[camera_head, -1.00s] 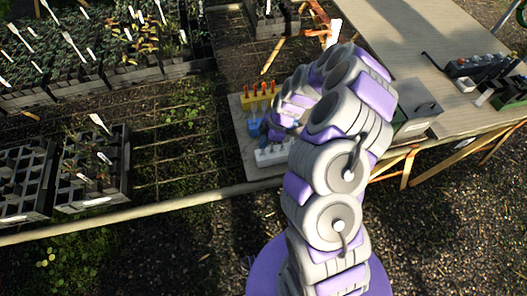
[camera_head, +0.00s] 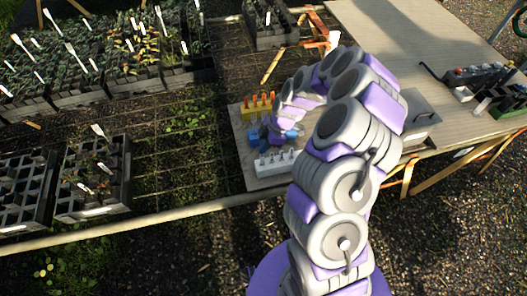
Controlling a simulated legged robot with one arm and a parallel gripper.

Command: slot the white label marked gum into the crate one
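A white holder (camera_head: 272,163) with several upright pieces stands at the front of a small board (camera_head: 242,150); I cannot read any marking, so I cannot tell which piece is the gum label. My gripper (camera_head: 278,133) is low over the board, between the white holder and a yellow holder with orange pieces (camera_head: 258,104), next to blue items (camera_head: 257,134). Its fingers are small and partly hidden by my arm, so I cannot tell if they are open or hold anything.
An emptier crate (camera_head: 22,190) is at the far left. Planted crates (camera_head: 80,103) with white labels line the back left. A wooden table (camera_head: 400,50) with a grey box (camera_head: 420,120) and tools is at the right. A pale rail (camera_head: 150,216) crosses in front.

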